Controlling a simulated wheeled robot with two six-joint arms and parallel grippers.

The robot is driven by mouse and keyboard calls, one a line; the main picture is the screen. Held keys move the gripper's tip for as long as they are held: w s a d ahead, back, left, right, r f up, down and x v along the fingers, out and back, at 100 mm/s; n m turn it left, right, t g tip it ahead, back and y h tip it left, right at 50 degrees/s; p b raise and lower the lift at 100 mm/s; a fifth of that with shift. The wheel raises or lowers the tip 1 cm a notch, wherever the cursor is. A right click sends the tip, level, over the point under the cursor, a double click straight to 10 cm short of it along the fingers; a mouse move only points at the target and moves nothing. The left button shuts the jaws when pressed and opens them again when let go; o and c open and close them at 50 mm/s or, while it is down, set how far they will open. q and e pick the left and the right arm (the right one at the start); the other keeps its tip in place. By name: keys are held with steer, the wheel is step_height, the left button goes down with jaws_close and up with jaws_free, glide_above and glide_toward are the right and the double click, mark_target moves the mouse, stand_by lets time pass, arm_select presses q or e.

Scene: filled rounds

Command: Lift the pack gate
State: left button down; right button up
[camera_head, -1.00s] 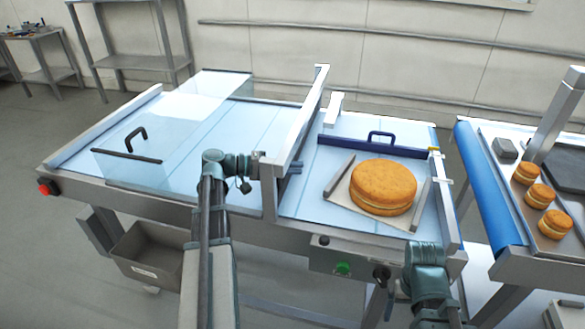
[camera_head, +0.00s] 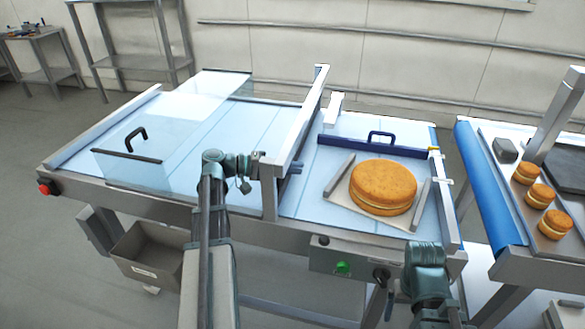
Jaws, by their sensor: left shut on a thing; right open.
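A tall metal frame (camera_head: 300,125) crosses the belt between the clear-covered section and the cake section; I cannot tell whether it is the pack gate. A dark blue bar with a loop handle (camera_head: 381,137) stands across the belt behind the cake. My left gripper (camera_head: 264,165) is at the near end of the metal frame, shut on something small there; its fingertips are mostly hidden. My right gripper (camera_head: 386,287) is low at the front of the machine, by the control panel, open, with its fingers hard to make out.
A large round filled cake (camera_head: 383,186) lies on a sheet between two grey side bars. A clear cover (camera_head: 128,168) with a black handle stands left. Several small rounds (camera_head: 541,196) lie on the right tray. A grey bin (camera_head: 147,254) hangs below.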

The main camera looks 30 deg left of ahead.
arm_select(q)
step_height(320, 180, up, 4)
steer(key=p, duration=0.4)
steer(key=c, duration=1.1)
jaws_free()
steer(key=p+v, duration=0.2)
steer(key=v, duration=1.2)
steer(key=shift+w, duration=0.1)
